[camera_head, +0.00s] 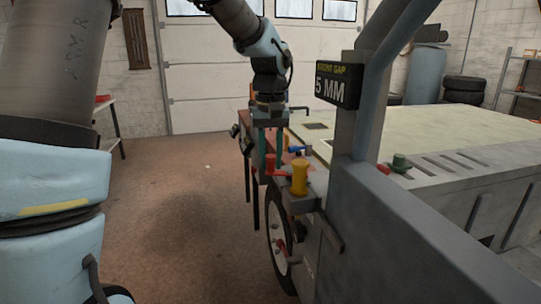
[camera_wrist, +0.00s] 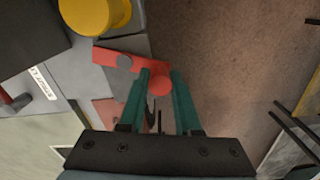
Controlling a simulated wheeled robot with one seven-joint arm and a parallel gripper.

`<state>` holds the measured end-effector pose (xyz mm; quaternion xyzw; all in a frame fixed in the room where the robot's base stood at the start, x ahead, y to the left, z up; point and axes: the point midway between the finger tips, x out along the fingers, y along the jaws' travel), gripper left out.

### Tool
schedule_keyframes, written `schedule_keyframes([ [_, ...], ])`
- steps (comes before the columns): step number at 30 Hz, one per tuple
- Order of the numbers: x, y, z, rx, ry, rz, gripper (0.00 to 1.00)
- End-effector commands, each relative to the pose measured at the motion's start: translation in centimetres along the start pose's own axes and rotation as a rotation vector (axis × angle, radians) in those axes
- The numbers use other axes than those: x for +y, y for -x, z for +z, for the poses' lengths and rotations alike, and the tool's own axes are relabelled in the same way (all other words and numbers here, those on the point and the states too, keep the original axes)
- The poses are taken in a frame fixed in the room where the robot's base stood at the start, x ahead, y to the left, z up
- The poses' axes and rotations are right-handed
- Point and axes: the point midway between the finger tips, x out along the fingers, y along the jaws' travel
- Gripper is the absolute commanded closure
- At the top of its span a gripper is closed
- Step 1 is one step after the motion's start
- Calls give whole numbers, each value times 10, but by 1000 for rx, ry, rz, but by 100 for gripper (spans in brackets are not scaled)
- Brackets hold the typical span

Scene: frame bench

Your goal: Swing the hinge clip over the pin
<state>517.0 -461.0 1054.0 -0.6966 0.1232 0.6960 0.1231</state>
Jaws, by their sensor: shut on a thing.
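The hinge clip appears to be the red bar (camera_wrist: 108,54) with a round red knob (camera_wrist: 160,85) at its end. I cannot tell which piece is the pin.
A sign reading "5 MM" (camera_head: 338,85) hangs on a grey upright (camera_head: 357,130) right of my gripper. A blue handle (camera_head: 300,149) is close behind the yellow post. Open floor (camera_head: 180,220) lies left.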

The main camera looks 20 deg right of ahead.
Motion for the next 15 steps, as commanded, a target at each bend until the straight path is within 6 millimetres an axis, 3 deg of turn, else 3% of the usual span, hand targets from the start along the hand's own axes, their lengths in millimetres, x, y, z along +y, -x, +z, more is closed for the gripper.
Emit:
schedule_keyframes([
  [15,10,2,-21,-3,-486,0,100],
])
